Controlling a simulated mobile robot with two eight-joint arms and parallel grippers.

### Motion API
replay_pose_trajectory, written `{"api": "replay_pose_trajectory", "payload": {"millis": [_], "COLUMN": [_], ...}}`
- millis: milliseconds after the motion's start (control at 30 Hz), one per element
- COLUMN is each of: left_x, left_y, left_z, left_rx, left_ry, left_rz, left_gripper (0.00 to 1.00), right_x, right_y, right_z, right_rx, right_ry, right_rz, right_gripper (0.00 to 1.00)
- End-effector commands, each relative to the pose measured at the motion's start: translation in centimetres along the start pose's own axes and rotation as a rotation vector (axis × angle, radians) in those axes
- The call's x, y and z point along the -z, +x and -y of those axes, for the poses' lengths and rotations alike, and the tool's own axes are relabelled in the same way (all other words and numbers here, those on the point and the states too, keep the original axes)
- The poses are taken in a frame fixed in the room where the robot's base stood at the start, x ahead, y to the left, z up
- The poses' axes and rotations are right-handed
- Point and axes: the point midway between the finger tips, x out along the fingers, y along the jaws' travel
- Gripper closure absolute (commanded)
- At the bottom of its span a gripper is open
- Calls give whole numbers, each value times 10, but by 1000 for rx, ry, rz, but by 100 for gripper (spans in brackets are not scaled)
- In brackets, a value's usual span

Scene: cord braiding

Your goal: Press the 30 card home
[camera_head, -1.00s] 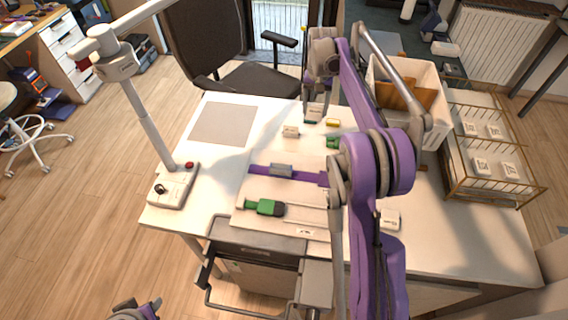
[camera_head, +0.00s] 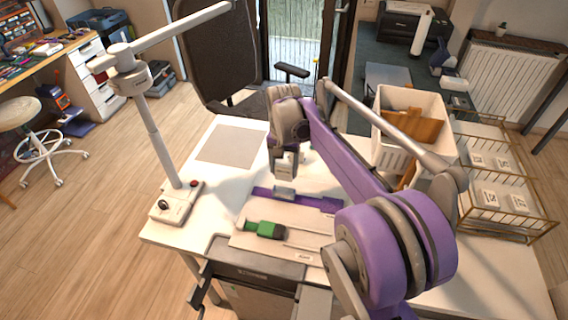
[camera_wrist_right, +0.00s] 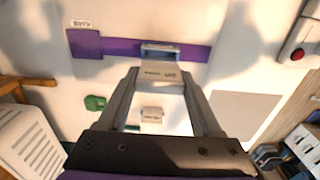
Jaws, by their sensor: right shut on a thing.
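My right gripper (camera_head: 287,170) hangs over the middle of the desk, just behind the purple strip (camera_head: 322,201). In the right wrist view its two fingertips (camera_wrist_right: 163,76) are shut on a small pale card (camera_wrist_right: 160,77) with dark print that I cannot read clearly. The card is close to the grey block (camera_head: 284,191) on the purple strip. The block also shows in the right wrist view (camera_wrist_right: 174,50), just beyond the card. I cannot tell whether card and block touch. My left gripper is out of view.
A post on a control box (camera_head: 172,207) stands at the left. A white bin (camera_head: 412,105) and a wire rack (camera_head: 530,228) with cards stand at the right. A grey mat (camera_head: 228,143) is bare.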

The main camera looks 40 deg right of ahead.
Motion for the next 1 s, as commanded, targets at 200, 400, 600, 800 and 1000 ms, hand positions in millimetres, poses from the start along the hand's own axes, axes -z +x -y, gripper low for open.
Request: {"api": "replay_pose_trajectory", "payload": {"millis": [200,400,600,800,1000], "left_x": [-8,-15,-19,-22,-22], "left_y": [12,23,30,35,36], "left_z": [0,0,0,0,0], "left_rx": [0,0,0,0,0], "left_ry": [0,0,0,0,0], "left_rz": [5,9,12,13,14], "left_gripper": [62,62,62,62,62], "right_x": [0,0,0,0,0], "right_y": [18,34,50,60,62], "right_z": [0,0,0,0,0], "right_rx": [0,0,0,0,0], "right_ry": [-1,-1,-1,-1,-1], "right_rz": [1,1,1,1,0], "right_gripper": [85,85,85,85,85]}}
